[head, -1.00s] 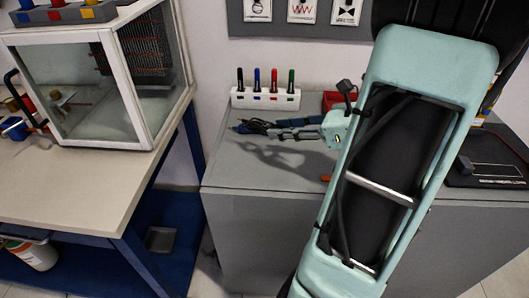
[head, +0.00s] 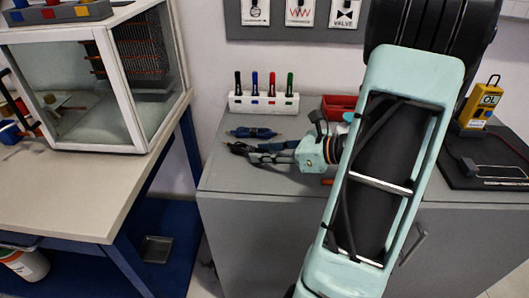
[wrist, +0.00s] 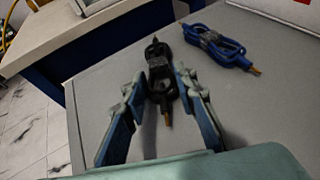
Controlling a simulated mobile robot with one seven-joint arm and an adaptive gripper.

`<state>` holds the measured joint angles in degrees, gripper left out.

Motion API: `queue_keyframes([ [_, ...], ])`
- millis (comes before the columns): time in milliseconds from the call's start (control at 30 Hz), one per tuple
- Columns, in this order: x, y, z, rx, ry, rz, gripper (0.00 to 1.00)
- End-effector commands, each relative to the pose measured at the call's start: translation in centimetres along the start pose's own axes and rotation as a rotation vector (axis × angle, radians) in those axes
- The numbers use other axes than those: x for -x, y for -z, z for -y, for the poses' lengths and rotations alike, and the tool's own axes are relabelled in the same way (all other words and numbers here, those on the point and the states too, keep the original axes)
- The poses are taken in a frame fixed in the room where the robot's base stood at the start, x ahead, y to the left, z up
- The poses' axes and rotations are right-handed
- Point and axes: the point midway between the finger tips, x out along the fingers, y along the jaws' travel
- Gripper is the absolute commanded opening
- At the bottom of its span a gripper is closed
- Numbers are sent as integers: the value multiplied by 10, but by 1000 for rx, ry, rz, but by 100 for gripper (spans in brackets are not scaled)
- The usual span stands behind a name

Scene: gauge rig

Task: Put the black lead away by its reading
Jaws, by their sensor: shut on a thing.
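The black lead (wrist: 157,75) is a coiled, banded bundle with a brass-coloured tip, between my fingers in the wrist view. In the head view its dark end (head: 238,148) shows at my fingertips. My gripper (head: 256,151) is shut on it, low over the grey cabinet top (head: 225,180). I cannot tell whether the lead touches the top. A blue lead (wrist: 213,47), also coiled, lies just beyond and apart; it shows in the head view (head: 253,133). The yellow meter (head: 480,103) at the right appears to read OL.
A white rack (head: 265,103) of several coloured markers and a red tray (head: 338,107) stand at the back. A black mat (head: 495,170) with a wire rig lies right. The left bench (head: 70,190) carries a glass-sided cabinet (head: 100,90). The cabinet top's front left is clear.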

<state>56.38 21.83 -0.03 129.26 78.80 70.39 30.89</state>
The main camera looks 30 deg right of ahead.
Motion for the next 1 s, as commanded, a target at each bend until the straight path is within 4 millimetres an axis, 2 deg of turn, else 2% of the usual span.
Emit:
queue_keyframes([
  [133,-2,4,0,0,0,0,0],
  [167,-1,3,0,0,0,0,29],
  [300,-1,3,0,0,0,0,43],
  [667,2,-2,0,0,1,0,43],
  [767,16,-2,1,0,4,-1,43],
  [1000,69,-2,2,1,5,-1,43],
])
